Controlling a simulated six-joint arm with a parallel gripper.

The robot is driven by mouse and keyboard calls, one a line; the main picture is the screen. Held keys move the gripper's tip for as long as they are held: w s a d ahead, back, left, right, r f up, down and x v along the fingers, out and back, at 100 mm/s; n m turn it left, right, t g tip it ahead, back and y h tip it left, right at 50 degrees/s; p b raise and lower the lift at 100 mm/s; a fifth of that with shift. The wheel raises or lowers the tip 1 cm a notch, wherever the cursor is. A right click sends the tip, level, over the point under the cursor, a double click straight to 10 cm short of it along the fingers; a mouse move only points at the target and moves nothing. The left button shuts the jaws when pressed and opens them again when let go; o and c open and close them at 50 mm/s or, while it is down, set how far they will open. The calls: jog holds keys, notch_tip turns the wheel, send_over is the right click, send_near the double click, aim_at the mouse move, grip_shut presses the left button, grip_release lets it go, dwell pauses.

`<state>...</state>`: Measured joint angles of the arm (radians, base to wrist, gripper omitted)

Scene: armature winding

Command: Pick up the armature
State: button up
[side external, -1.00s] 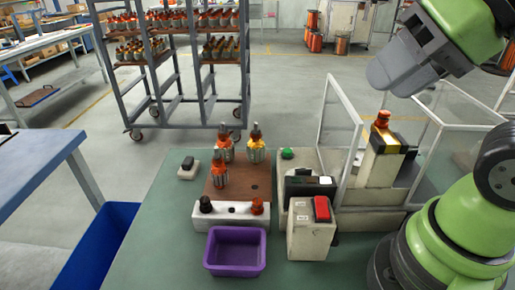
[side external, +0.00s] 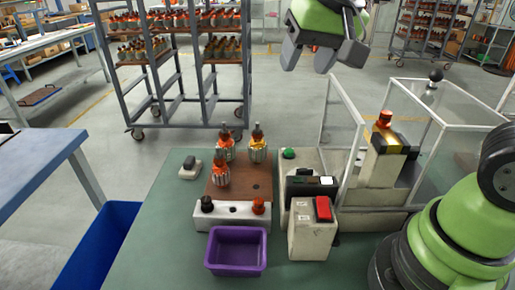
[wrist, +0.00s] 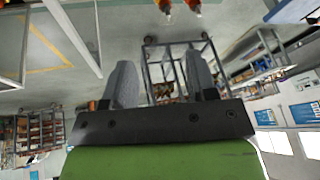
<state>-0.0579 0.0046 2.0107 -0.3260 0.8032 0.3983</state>
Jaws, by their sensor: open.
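Three armatures with orange and yellow windings stand upright on a brown board (side external: 252,190) in the side view: one at the back left (side external: 226,150), one at the back right (side external: 258,150), one at the front left (side external: 221,177). My gripper (side external: 308,62) is high above and behind the bench, up and to the right of these armatures. Its two grey fingers are apart, with nothing between them. In the wrist view, the open gripper (wrist: 160,70) shows the floor and a rack between its fingers. Small orange-tipped parts at that view's top edge are cut off and unclear.
A white block (side external: 231,216) and a purple bin (side external: 236,265) lie in front of the board. Right of it are a control box with a red switch (side external: 323,209) and a clear-walled machine (side external: 385,165) topped by an orange part. A loaded rack (side external: 180,80) stands behind.

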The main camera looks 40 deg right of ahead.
jog(key=g+h, duration=0.1)
send_near(258, 123)
jog(key=shift+h, duration=0.3)
jog(key=x, duration=0.4)
jog(key=shift+w+a+f, duration=0.15)
jog(key=shift+a+f, duration=0.1)
jog(key=shift+f, duration=0.2)
jog(key=shift+x, duration=3.05)
grip_shut()
